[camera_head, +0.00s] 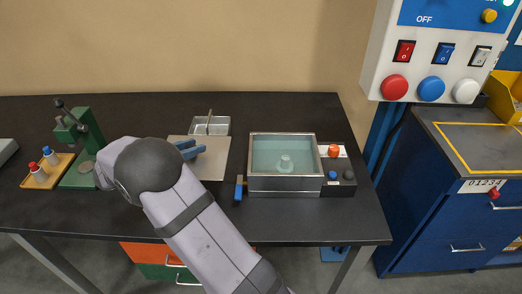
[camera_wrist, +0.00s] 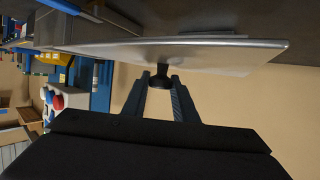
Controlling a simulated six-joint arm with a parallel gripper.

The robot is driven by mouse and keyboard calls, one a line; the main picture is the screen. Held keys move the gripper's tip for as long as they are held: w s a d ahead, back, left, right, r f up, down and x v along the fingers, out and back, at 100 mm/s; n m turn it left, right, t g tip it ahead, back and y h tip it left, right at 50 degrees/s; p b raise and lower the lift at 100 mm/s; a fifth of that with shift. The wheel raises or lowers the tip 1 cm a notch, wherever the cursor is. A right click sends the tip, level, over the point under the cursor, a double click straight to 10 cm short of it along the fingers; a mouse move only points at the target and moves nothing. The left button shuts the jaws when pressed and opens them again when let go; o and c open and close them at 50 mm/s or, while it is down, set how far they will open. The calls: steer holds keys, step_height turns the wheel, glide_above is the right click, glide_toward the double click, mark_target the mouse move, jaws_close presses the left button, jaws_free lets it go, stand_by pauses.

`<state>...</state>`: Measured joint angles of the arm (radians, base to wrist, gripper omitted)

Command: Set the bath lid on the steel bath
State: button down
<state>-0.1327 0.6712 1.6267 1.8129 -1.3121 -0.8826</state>
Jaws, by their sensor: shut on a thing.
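The bath lid (camera_head: 212,167) is a flat, pale grey-beige plate to the left of the steel bath. In the wrist view the lid (camera_wrist: 200,54) shows nearly edge-on, with a dark knob (camera_wrist: 160,78) between my fingers. My gripper (camera_head: 190,149) is shut on this knob; the wrist view also shows my gripper (camera_wrist: 160,84). I cannot tell whether the lid touches the table. The steel bath (camera_head: 284,186) is an open rectangular tank with teal liquid and a pale round object inside. My arm hides part of the lid's left side.
A small metal tray (camera_head: 222,125) stands behind the lid. A blue-handled item (camera_head: 239,189) lies just left of the bath, and a control box (camera_head: 337,172) with knobs adjoins its right. A green press (camera_head: 84,140) and a wooden bottle rack (camera_head: 47,171) stand at the left.

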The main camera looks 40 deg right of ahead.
steer(key=s+d+r+m+g+p, duration=0.25)
steer(key=s+d+r+p, duration=0.25)
steer(key=s+d+r, duration=0.55)
steer(key=s+d+r+m+g+p, duration=0.25)
steer(key=s+d+r+p, duration=0.35)
steer(key=s+d, duration=0.7)
steer(key=shift+w+a+f+n+t, duration=0.25)
steer(key=shift+w+f+n+t, duration=0.75)
steer(key=shift+f, duration=1.8)
steer(key=shift+w+a+f+n+t, duration=0.3)
steer(key=shift+w+f+n+t, duration=0.7)
steer(key=shift+f, duration=1.75)
steer(key=shift+w+a+f+n+t, duration=0.25)
steer(key=shift+w+f+n+t, duration=0.35)
steer(key=shift+w+f, duration=1.45)
steer(key=shift+s+f+b, duration=0.35)
steer(key=shift+s+f, duration=0.4)
steer(key=shift+f, duration=0.1)
steer(key=shift+f, duration=0.25)
steer(key=c, duration=1.4)
jaws_free()
steer(key=shift+c, duration=0.2)
steer(key=shift+r, duration=0.1)
